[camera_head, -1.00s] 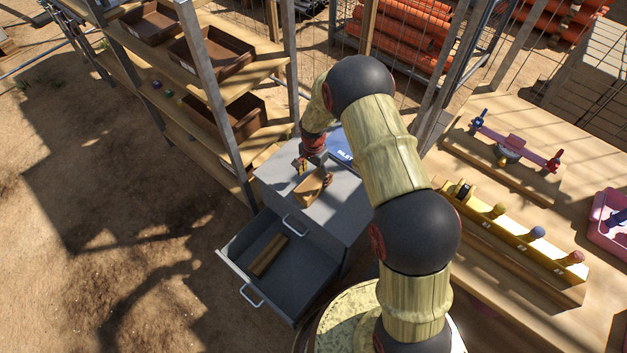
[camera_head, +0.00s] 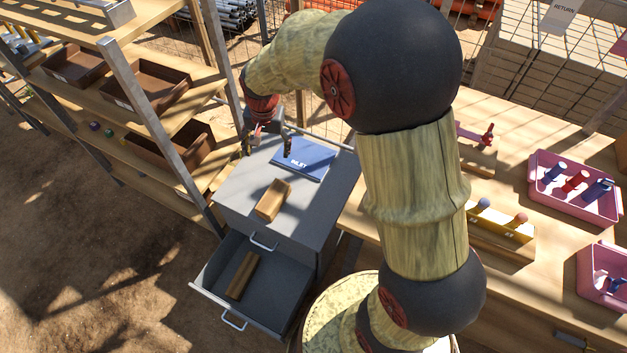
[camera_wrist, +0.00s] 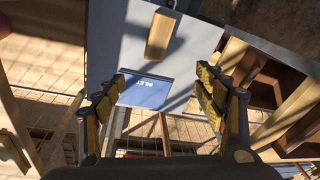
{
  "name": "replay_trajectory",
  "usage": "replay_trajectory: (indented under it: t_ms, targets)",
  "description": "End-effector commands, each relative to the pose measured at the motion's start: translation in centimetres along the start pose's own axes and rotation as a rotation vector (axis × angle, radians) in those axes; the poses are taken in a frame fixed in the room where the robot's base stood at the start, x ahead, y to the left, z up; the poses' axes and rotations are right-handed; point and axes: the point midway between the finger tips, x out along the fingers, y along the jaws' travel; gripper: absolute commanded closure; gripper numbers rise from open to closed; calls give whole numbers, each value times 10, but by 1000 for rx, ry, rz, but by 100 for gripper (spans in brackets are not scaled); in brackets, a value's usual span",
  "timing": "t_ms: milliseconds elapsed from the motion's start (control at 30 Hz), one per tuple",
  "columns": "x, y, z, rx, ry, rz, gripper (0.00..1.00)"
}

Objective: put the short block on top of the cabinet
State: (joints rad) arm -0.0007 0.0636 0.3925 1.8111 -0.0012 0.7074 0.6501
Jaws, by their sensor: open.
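A short wooden block (camera_head: 273,199) lies on the grey top of the cabinet (camera_head: 318,225), near its front. It also shows in the wrist view (camera_wrist: 161,35), beyond my fingertips. My gripper (camera_head: 268,146) is above the back part of the cabinet top, apart from the block. In the wrist view its fingers (camera_wrist: 160,85) are wide apart with nothing between them. A second, longer wooden block (camera_head: 242,275) lies in the open drawer (camera_head: 270,289) of the cabinet.
A blue booklet (camera_head: 304,158) lies at the back of the cabinet top. A wooden shelf with brown trays (camera_head: 180,150) stands close on the left. A workbench with pink trays (camera_head: 575,190) and a yellow peg rack (camera_head: 505,228) is on the right.

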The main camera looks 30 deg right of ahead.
Motion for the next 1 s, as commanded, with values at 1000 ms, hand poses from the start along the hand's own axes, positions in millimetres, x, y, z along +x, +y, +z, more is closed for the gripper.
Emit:
replay_trajectory:
  t_ms: [1000]
  targets:
    - [-220,145,191,-643,313,-106,29]
